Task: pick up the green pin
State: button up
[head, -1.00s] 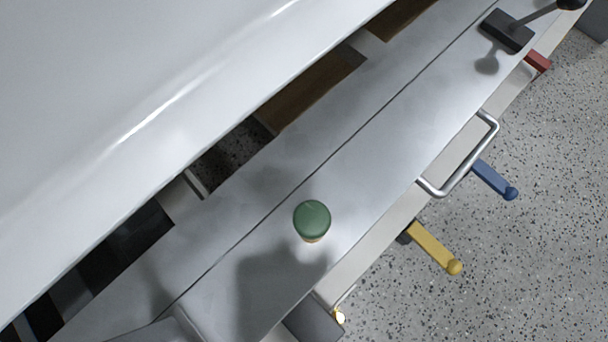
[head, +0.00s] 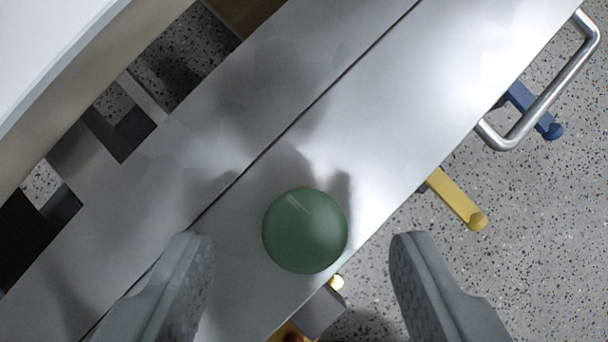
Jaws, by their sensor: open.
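The green pin (head: 305,231) shows as a round green cap seen from above. It stands on a grey metal ledge (head: 350,130), near the ledge's lower right edge. My gripper (head: 297,255) is open, with one grey finger to the left of the pin and one to the right. The pin's cap lies between the fingertips in the picture, with clear space on both sides. I cannot tell how far the fingertips are above the ledge. The pin's lower part is hidden under its cap.
A white tub shell (head: 50,50) rises at the upper left. A metal handle (head: 545,95), a blue lever (head: 535,110) and a yellow lever (head: 457,199) stick out along the ledge's right side. Speckled floor (head: 540,230) lies beyond. A dark seam runs along the ledge.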

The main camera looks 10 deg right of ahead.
aim_at(304, 239)
jog(key=shift+x, duration=2.8)
jog(key=shift+c, duration=0.4)
jog(key=c, duration=1)
